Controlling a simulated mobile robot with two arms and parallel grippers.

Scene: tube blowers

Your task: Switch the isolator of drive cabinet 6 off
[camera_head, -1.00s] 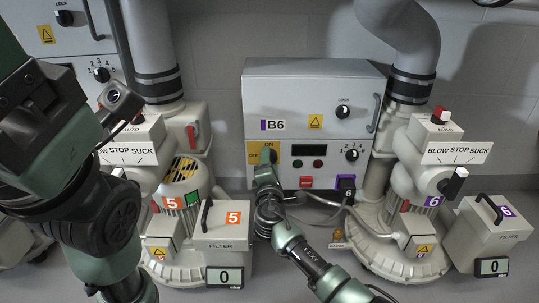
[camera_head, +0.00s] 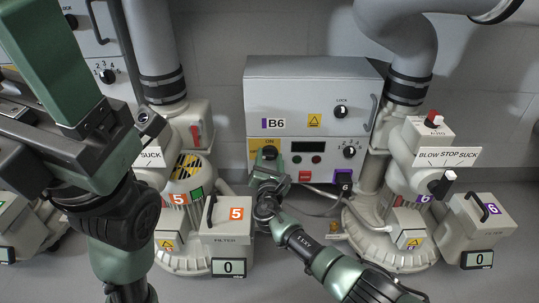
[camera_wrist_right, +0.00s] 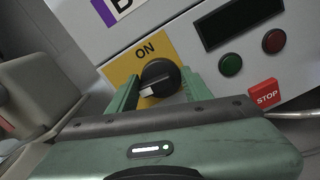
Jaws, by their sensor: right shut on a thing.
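Drive cabinet B6 (camera_head: 310,90) is a grey box on the wall side, marked with a purple bar. Its isolator (camera_head: 269,153) is a black rotary knob on a yellow plate at the lower left of the front. In the right wrist view the knob (camera_wrist_right: 160,75) has a white pointer mark at its lower left, and the word ON stands above it. My right gripper (camera_head: 268,168) is shut on the knob, one green finger on each side (camera_wrist_right: 160,90). My left arm fills the left of the head view; its fingertips do not show.
To the right of the isolator are a dark display (camera_wrist_right: 240,22), green and red buttons and a red STOP label (camera_wrist_right: 264,95). Blower 6 (camera_head: 430,160) stands at the right, blower 5 (camera_head: 185,180) at the left. Filter box 5 (camera_head: 226,222) is close to my right gripper.

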